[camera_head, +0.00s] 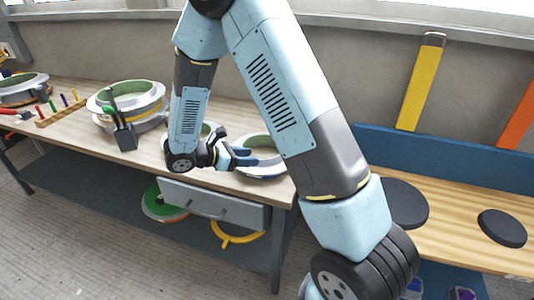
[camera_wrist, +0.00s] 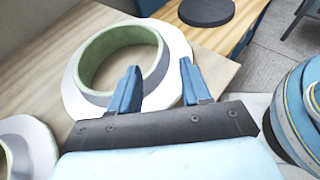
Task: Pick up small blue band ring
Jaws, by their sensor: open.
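A ring-shaped mould (camera_head: 262,174) with a white rim, green inner wall and a bluish band stands near the bench's right end. It fits the small blue band ring best, though my arm partly covers it in the head view. In the wrist view a ring (camera_wrist: 176,38) with a wide white flange, green inside and grey-blue lower band lies ahead of the fingers. My gripper (camera_wrist: 159,68) is open and empty. Its two blue fingers overlap the ring's near right side in the picture; I cannot tell whether they touch. My gripper also shows in the head view (camera_head: 232,156), left of the ring.
Another ring (camera_wrist: 32,145) is at the wrist view's lower left. A larger mould (camera_head: 155,95), a dark tool holder (camera_head: 125,139) and a wooden tool rack (camera_head: 62,113) stand farther left. A second table at right carries black discs (camera_head: 502,228). A drawer (camera_head: 215,205) hangs under the bench.

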